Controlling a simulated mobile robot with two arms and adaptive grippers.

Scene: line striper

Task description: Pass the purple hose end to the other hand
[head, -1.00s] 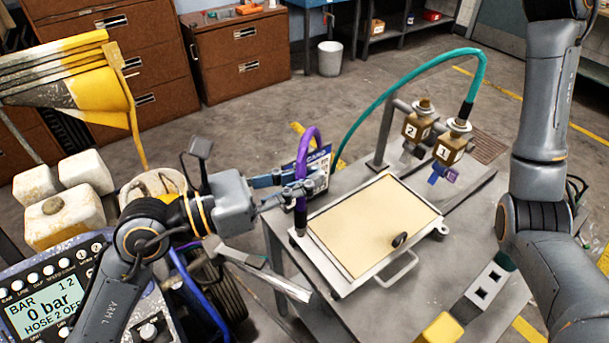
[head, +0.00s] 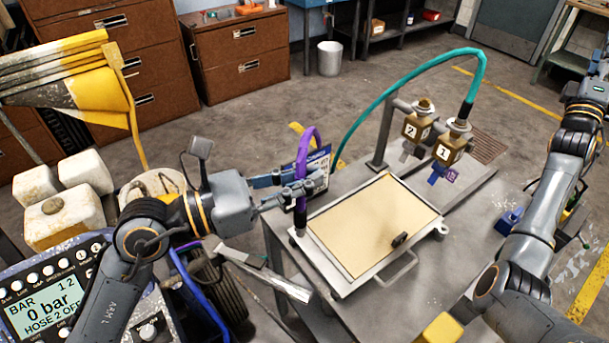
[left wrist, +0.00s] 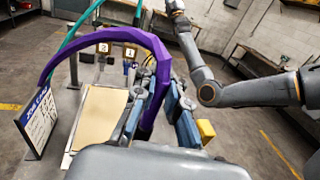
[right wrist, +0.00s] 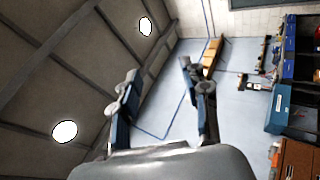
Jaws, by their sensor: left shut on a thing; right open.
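The purple hose (head: 311,136) arches up from behind the sign, and its end (head: 300,218) hangs down above the near left corner of the tray. My left gripper (head: 297,190) is shut around the hose a little above its dark tip. In the left wrist view the purple hose (left wrist: 140,38) curves over and down between the two fingers (left wrist: 152,100). My right gripper (right wrist: 160,85) is open and empty in the right wrist view, with its fingers apart. It is away from the hose; my right arm rises along the right side of the head view.
A grey cart carries a tray (head: 345,290) with a beige sheet (head: 375,225) and a small dark piece (head: 400,240). Brass valves 2 (head: 415,125) and 1 (head: 452,145) stand behind it; a teal hose (head: 400,80) runs to valve 1. A sign (head: 318,170) stands beside the purple hose.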

